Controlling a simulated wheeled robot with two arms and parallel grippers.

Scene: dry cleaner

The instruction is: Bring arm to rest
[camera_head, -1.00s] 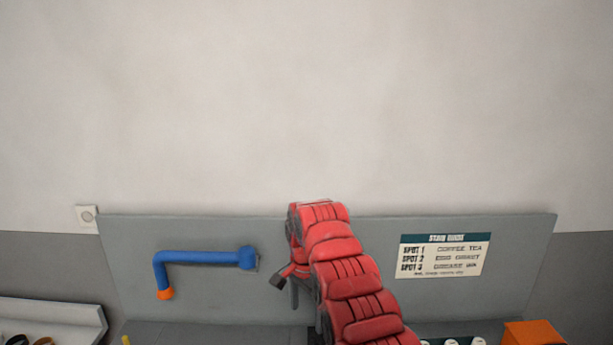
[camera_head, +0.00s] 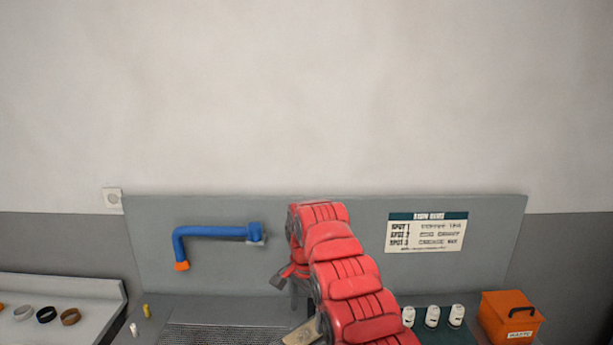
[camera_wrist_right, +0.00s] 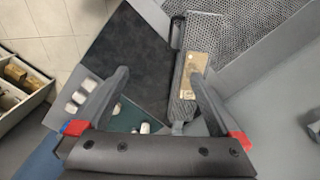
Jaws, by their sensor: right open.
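My right arm (camera_head: 340,270) is red and reaches up from the bottom of the head view, in front of the grey back panel. In the right wrist view my right gripper (camera_wrist_right: 159,75) has its two dark fingers wide apart, with nothing held between them. Beyond the fingers lies a long grey piece with a tan label-like patch (camera_wrist_right: 194,72). A tan piece also shows in the head view (camera_head: 302,334), partly hidden by the arm. My left gripper is in neither view.
A blue bent pipe with an orange tip (camera_head: 205,232) is on the back panel (camera_head: 320,212), left of a stain guide sign (camera_head: 427,232). White bottles (camera_head: 432,317) and an orange waste box (camera_head: 510,318) stand at right. A tray with rings (camera_head: 90,290) is at left.

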